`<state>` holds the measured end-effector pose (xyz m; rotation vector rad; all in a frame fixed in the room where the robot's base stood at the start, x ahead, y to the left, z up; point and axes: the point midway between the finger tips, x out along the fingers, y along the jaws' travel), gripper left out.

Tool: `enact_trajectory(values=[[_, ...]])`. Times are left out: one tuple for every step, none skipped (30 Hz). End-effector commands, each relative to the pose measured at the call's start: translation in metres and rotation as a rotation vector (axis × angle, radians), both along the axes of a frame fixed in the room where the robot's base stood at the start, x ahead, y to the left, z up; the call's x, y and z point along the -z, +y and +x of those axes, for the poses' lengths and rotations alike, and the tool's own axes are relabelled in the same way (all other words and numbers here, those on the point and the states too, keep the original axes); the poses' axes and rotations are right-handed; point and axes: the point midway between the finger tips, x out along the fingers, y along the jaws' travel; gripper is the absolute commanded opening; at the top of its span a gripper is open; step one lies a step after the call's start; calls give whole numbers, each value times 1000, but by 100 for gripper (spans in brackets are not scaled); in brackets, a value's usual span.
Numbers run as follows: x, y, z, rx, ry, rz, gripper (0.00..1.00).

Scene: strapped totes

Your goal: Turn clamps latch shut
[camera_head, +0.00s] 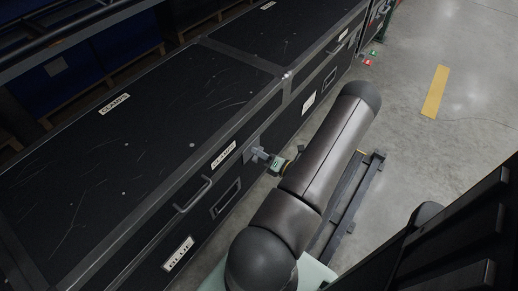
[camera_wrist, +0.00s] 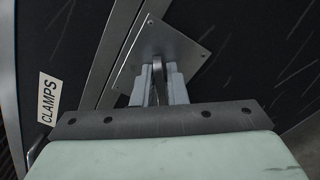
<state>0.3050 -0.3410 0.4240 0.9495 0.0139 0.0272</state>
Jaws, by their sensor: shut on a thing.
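The clamps tote (camera_head: 150,85) is a large black case with grey edging and CLAMPS labels on its lid and front; one label (camera_wrist: 49,98) also shows at left in the wrist view. Its latch has a square metal plate (camera_wrist: 175,40) on the front seam, tilted in the wrist view. A thin upright latch handle (camera_wrist: 158,72) stands out from the plate. My gripper (camera_wrist: 160,86) is shut on the handle, one finger on each side. In the head view my gripper (camera_head: 267,158) is at the latch, partly hidden by my arm.
A handle (camera_head: 193,195) and a framed slot (camera_head: 226,198) are on the tote's front, left of the latch. Another black tote (camera_head: 285,28) adjoins beyond. Small red and green parts (camera_head: 370,58) show farther along the row. Grey floor with a yellow stripe (camera_head: 435,92) is open at right.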

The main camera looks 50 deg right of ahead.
Motion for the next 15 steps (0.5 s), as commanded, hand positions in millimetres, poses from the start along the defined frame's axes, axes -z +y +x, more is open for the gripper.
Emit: enact_trajectory(values=[[-2,1,-1,0,4,46,0],[-1,1,-1,1,5,75,0],[-1,0,-1,1,6,112,0],[-1,0,-1,1,7,140,0],[-1,0,-1,1,8,168,0],[0,0,-1,1,9,205,0],[0,0,-1,1,10,233,0],[0,0,-1,1,11,260,0],[1,0,-1,1,12,294,0],[1,0,-1,1,12,319,0],[1,0,-1,1,13,343,0],[1,0,-1,1,14,374,0],[2,0,-1,1,15,397,0],[2,0,-1,0,15,420,0],[2,0,-1,0,15,447,0]])
